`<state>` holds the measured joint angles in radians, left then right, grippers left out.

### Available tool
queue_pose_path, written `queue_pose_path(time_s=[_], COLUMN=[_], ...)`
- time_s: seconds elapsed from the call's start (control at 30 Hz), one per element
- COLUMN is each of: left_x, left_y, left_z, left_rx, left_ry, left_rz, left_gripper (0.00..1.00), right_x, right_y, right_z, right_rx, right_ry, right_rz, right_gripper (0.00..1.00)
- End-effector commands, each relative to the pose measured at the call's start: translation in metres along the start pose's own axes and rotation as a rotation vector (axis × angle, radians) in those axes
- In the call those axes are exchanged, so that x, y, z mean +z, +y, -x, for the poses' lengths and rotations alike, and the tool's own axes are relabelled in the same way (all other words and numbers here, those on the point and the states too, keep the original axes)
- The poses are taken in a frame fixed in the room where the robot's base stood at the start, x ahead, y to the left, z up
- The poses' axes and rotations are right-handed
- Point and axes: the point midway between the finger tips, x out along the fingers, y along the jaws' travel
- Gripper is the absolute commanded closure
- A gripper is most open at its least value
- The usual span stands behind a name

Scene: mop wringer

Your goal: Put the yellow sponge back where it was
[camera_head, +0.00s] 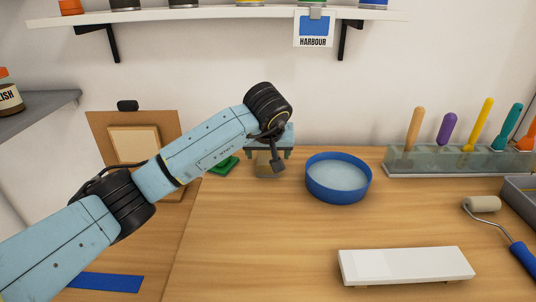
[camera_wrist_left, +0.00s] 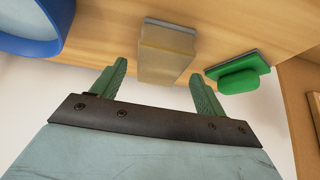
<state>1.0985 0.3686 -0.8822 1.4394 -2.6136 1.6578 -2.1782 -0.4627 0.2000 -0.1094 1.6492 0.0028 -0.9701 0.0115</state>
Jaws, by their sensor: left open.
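A tan-yellow sponge block (camera_head: 264,170) with a grey layer on one face stands on the wooden table, left of the blue bowl. It also shows in the left wrist view (camera_wrist_left: 166,55). My left gripper (camera_head: 268,156) is open at the sponge. In the left wrist view its two green fingers (camera_wrist_left: 157,78) are spread on either side of the sponge, with visible gaps, so neither finger appears to touch it. The arm partly hides the area around the sponge in the head view. My right gripper is not in view.
A green pad (camera_head: 224,166) lies close to the left of the sponge. A blue bowl (camera_head: 338,192) of water stands to the right. A white board (camera_head: 405,265), a roller (camera_head: 482,204) and a handle rack (camera_head: 455,163) lie further right.

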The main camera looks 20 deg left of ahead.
Motion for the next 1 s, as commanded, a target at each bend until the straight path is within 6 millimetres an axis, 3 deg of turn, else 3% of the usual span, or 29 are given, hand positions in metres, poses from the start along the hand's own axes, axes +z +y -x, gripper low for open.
queue_pose_path(time_s=[0.03, 0.2, 0.4, 0.6, 1.0], left_x=[-0.003, -0.003, -0.002, 0.000, 0.000], left_y=[0.000, 0.000, 0.000, 0.000, 0.000], left_z=[0.015, 0.052, 0.083, 0.094, 0.094], left_rx=[0.001, 0.000, 0.000, -0.001, -0.001], left_ry=[0.007, 0.006, 0.004, 0.001, 0.001], left_rz=[-0.002, -0.002, -0.001, -0.001, 0.000], left_gripper=[0.26, 0.26, 0.26, 0.26, 0.26], right_x=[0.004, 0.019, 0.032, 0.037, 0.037], right_y=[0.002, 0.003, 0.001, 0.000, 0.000], right_z=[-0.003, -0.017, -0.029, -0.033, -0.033], right_rx=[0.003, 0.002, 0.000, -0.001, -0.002], right_ry=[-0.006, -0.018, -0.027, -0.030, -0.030], right_rz=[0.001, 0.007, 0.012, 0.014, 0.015], right_gripper=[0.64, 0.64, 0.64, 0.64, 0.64])
